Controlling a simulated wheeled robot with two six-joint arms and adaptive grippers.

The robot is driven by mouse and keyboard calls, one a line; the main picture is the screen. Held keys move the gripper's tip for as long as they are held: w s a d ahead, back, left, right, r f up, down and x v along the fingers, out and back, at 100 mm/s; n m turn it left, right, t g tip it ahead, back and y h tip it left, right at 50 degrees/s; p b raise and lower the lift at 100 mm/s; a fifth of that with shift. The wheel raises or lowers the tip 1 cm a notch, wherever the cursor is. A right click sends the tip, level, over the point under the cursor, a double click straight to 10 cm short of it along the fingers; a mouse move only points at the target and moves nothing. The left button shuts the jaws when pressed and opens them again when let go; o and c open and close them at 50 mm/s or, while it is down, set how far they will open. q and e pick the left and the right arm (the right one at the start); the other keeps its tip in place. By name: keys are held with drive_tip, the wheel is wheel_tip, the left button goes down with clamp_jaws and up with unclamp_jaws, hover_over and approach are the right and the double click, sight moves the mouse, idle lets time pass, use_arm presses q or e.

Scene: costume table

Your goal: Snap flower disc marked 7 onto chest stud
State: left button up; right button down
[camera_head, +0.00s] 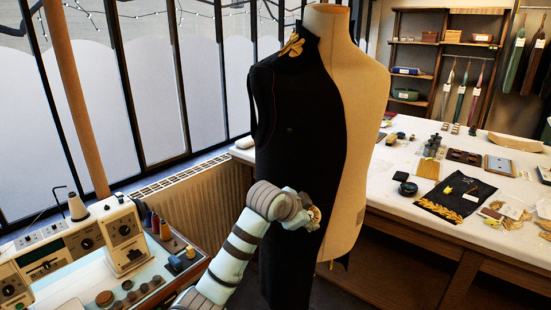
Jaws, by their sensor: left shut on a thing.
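A dress form wears a black garment (290,160) over its left part, with gold leaf trim (291,45) at the collar. A tiny greenish spot (289,129) shows on the garment's chest; I cannot tell if it is the stud. My left gripper (308,216) is at the garment's lower right edge, below that spot. It is shut on a small round gold-and-cream disc (315,217); its number is too small to read. I cannot tell whether the disc touches the garment. My right gripper is out of view.
A white-topped table (400,203) behind holds small trays, jars and a black cloth (456,198) with gold pieces. A sewing machine (70,250) and a tray of spools stand at the left. Windows and a radiator (200,205) are behind.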

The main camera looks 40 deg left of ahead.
use_arm(q)
drive_tip(key=s+a+r+n+t+y+b, duration=0.15)
drive_tip(key=a+r+t+y, duration=0.25)
drive_tip(key=r, duration=0.4)
drive_tip(key=t+y+b, duration=0.1)
drive_tip(key=t+y, duration=0.1)
drive_tip(key=t, duration=0.1)
approach(290, 130)
drive_tip(key=shift+n, duration=0.35)
drive_tip(key=x, duration=0.4)
drive_tip(key=shift+w+r+p, duration=0.1)
drive_tip(key=shift+w+p, duration=0.15)
drive_tip(key=shift+p, duration=0.15)
drive_tip(key=shift+w+a, duration=0.25)
drive_tip(key=shift+w, duration=0.25)
drive_tip(key=shift+w+a+p, duration=0.25)
drive_tip(key=shift+w+p, duration=0.2)
drive_tip(key=o, duration=1.6)
drive_tip(key=shift+o, duration=0.2)
